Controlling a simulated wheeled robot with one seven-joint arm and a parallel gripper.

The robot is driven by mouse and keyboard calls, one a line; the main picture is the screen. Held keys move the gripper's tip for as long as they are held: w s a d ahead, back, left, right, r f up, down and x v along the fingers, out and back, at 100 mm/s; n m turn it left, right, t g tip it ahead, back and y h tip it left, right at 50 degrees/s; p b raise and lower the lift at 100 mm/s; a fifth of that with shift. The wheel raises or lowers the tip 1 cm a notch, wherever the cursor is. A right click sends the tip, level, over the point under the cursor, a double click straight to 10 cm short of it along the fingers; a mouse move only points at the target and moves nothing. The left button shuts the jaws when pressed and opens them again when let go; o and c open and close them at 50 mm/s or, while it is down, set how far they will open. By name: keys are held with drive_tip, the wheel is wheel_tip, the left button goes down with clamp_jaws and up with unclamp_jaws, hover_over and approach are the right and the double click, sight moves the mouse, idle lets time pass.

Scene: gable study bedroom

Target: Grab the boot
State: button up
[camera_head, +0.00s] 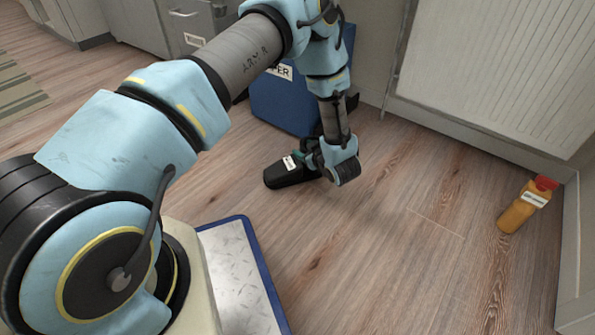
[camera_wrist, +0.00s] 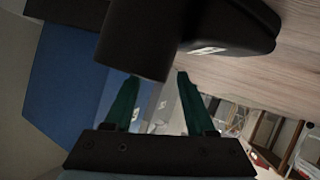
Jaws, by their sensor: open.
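The black boot (camera_head: 284,176) stands on the wood floor in the head view, its toe to the left and a white label on it. My wrist hides part of it. My gripper (camera_head: 318,160) is right at the boot, low over the floor. In the wrist view the boot's dark shaft (camera_wrist: 143,40) and its foot (camera_wrist: 235,25) fill the upper middle. The two green fingers of my gripper (camera_wrist: 158,77) are apart, their tips at the end of the shaft. I cannot tell whether they touch it.
A blue bin (camera_head: 283,103) with a white label stands just behind the boot. A white radiator (camera_head: 495,70) is at the back right. The floor between boot and bottle is clear.

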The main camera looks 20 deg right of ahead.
clamp_jaws()
idle(0.3)
drive_tip(key=shift+r, duration=0.1)
idle(1.0)
